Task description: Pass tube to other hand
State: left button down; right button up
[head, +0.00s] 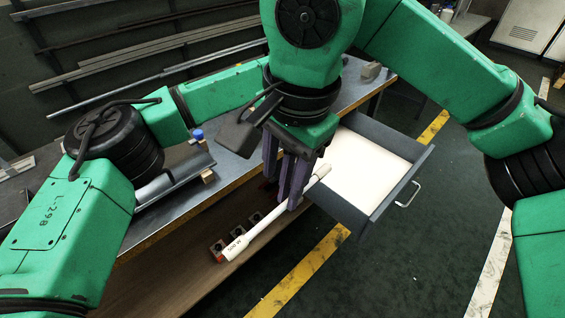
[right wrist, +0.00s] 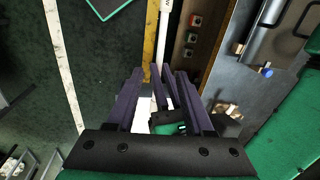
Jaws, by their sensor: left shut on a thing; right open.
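The tube (head: 252,233) is a thin white rod with dark lettering near its lower-left end. It slants up to the right past the purple fingers, and it also shows in the right wrist view (right wrist: 163,38). My left gripper (head: 294,203) is shut on the tube; its smaller fingers show in the right wrist view (right wrist: 160,92). My right gripper (right wrist: 157,73) is open, its fingers either side of the tube and the left fingers. In the head view the two sets of fingers overlap, so contact between right fingers and tube cannot be told.
An open grey drawer (head: 425,160) with a white bottom lies right of the grippers. A metal bench (head: 230,168) with a grey channel piece (head: 175,182) and a blue-capped item (head: 197,134) is at left. Several push-button boxes (head: 255,219) sit below, near the tube. Floor is clear at right.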

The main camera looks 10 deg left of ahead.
aim_at(275, 211)
jog(key=f, duration=0.3)
jog(key=a+f, duration=0.1)
jog(key=f, duration=0.3)
jog(key=w+f, duration=0.1)
jog(key=f, duration=0.2)
jog(key=shift+a+f, duration=0.2)
grip_shut()
pick_arm(q)
jog(key=c, duration=0.8)
grip_release()
